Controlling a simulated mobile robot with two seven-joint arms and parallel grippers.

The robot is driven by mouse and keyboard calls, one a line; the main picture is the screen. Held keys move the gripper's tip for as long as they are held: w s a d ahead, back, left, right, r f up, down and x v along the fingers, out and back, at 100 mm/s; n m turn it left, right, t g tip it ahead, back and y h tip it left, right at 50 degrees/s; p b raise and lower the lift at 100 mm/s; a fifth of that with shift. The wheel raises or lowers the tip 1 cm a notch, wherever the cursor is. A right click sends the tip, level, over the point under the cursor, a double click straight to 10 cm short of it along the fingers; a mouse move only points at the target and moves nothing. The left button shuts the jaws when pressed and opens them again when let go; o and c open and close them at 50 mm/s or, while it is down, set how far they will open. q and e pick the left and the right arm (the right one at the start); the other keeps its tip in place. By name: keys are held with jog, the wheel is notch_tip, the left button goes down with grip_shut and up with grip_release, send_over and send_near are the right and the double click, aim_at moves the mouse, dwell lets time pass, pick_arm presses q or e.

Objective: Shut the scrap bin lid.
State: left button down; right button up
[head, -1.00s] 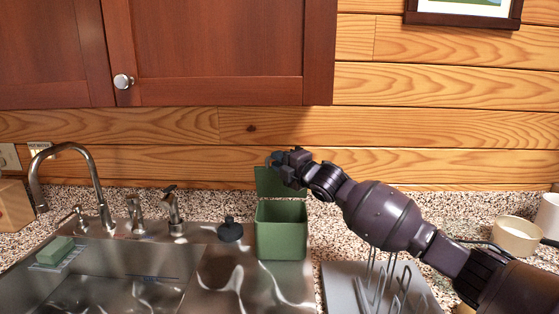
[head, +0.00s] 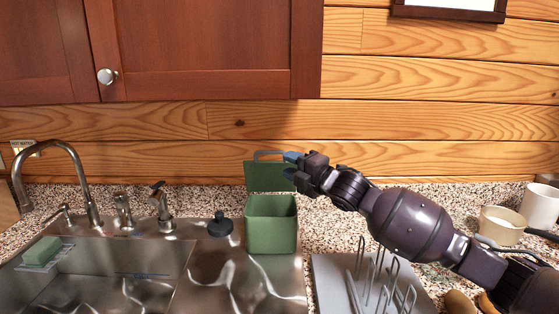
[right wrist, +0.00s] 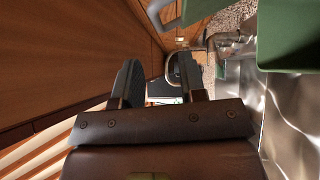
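The green scrap bin (head: 270,228) stands upright on the metal sink deck, right of the sink bowl. Its green lid (head: 266,177) stands open, raised at the bin's back, with a grey bar handle (head: 268,153) along its top. My right gripper (head: 289,166) is at the lid's upper right edge, its fingers apart. In the right wrist view the open fingers (right wrist: 158,82) have nothing between them, and the bin (right wrist: 288,40) shows at the upper right. Whether a finger touches the lid I cannot tell. My left gripper is not in view.
A grey rack (head: 368,285) with upright wires is right of the bin, under my right arm. A black sink stopper (head: 220,226) lies left of the bin. The faucet (head: 82,175) is further left. A wooden cabinet (head: 205,50) hangs above.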

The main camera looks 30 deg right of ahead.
jog(key=shift+v, duration=1.2)
